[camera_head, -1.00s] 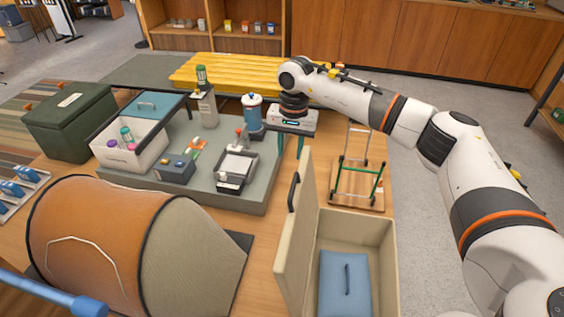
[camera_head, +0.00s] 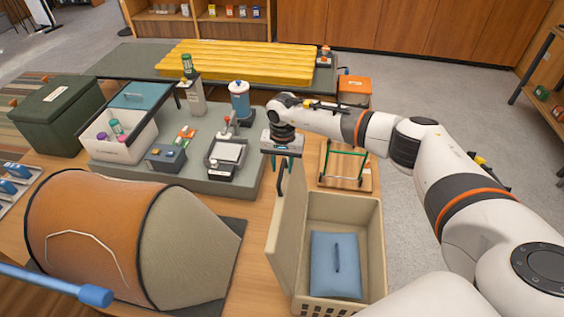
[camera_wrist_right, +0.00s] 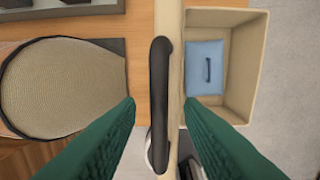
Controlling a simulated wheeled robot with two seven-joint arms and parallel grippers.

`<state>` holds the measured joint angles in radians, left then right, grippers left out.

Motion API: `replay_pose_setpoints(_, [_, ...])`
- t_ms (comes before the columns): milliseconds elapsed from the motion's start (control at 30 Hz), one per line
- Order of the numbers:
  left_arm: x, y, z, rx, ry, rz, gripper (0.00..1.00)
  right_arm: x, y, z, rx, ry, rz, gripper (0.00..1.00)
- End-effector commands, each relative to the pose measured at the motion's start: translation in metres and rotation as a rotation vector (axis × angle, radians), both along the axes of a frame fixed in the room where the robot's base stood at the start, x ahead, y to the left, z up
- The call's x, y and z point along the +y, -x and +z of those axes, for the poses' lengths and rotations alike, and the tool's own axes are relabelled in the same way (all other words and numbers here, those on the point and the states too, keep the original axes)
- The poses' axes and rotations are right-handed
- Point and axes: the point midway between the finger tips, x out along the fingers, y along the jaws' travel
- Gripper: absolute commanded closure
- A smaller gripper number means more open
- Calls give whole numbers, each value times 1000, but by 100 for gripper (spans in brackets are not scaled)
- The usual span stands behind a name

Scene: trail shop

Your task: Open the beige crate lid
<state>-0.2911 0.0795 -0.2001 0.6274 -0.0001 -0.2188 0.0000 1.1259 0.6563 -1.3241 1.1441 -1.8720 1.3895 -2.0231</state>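The beige crate (camera_head: 374,250) stands open on the wooden table; it also shows in the wrist view (camera_wrist_right: 240,88). Its lid (camera_head: 284,240) stands nearly upright along the crate's left side. The lid's dark handle (camera_head: 281,178) is on its left face near the top. My right gripper (camera_head: 281,163) is over the lid's upper edge, pointing down. In the wrist view its green fingers (camera_wrist_right: 159,100) are spread apart, with the handle (camera_wrist_right: 160,90) and lid edge (camera_wrist_right: 174,60) between them. Contact cannot be told. My left gripper is out of view.
An orange tent model (camera_head: 90,235) stands left of the lid. A grey display board (camera_head: 200,180) with small goods lies behind, and a green-framed cart (camera_head: 345,165) stands behind the crate.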

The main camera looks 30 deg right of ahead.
Motion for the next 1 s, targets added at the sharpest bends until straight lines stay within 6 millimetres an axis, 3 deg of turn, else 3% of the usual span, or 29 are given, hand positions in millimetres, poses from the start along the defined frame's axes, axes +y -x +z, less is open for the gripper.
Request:
replay_pose_setpoints(200, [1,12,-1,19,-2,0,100,0,0,0,0,0,0,67])
replay_pose_setpoints(400, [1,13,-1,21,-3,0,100,0,0,0,0,0,0,100])
replay_pose_setpoints(733, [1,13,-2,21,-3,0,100,-5,3,0,-8,-12,-2,100])
replay_pose_setpoints(1000, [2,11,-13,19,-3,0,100,-48,35,1,-84,-114,-6,100])
